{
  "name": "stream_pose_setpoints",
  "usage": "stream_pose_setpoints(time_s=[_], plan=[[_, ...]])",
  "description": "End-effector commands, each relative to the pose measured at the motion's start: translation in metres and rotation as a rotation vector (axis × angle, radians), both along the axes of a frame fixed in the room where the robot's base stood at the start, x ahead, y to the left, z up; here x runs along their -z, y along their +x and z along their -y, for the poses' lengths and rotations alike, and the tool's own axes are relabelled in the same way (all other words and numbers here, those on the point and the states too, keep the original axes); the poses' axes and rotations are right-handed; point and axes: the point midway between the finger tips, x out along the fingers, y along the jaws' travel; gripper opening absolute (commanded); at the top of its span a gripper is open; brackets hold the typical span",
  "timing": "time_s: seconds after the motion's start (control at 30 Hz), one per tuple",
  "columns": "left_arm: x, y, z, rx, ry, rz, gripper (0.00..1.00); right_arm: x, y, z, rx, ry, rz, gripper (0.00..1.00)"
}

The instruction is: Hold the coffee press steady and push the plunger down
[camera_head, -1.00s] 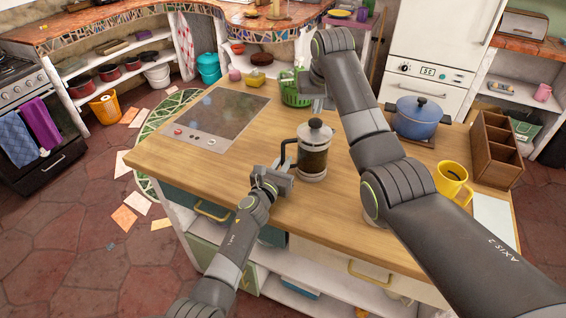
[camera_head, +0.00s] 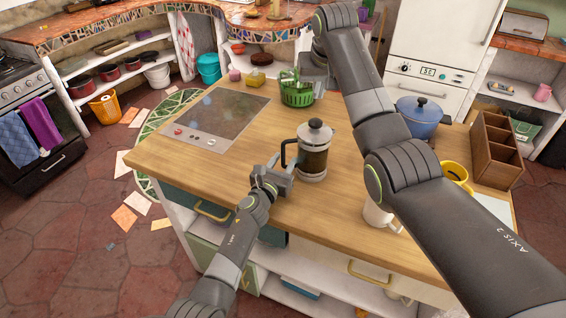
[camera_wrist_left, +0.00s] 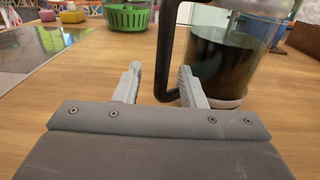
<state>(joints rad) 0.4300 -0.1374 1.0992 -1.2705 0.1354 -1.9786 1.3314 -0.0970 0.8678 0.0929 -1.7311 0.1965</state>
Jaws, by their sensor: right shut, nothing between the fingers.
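The coffee press (camera_head: 313,157), a glass jar with dark coffee, a metal lid and a black handle, stands upright on the wooden counter. A dark knob (camera_head: 315,123) tops its lid; I cannot tell how far the rod stands out. My left gripper (camera_head: 284,168) is low at the handle side. In the left wrist view its open fingers (camera_wrist_left: 160,85) lie either side of the lower black handle (camera_wrist_left: 166,60), with a gap on the left. My right gripper (camera_head: 316,82) is shut and empty, behind and above the press near the green basket; its fingertips are hard to make out.
The green basket (camera_head: 297,93) stands behind the press. A dark cooktop (camera_head: 215,117) lies to the left. The counter's front is clear.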

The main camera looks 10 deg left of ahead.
Motion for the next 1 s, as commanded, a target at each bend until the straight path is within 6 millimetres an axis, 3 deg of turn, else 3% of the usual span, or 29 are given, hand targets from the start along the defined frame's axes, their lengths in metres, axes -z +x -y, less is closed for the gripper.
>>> stream_pose_setpoints(time_s=[0.33,0.67,1.0], plan=[[0.000,-0.005,-0.001,0.002,0.000,0.001,0.37,0.000,0.000,0.000,0.000,0.000,0.000,0.00],[0.000,-0.025,-0.007,0.001,0.000,0.002,0.37,0.000,0.000,0.000,0.000,0.000,0.000,0.00],[0.001,-0.065,-0.020,-0.001,-0.002,-0.002,0.37,0.000,0.000,0.000,0.000,0.000,0.000,0.00]])
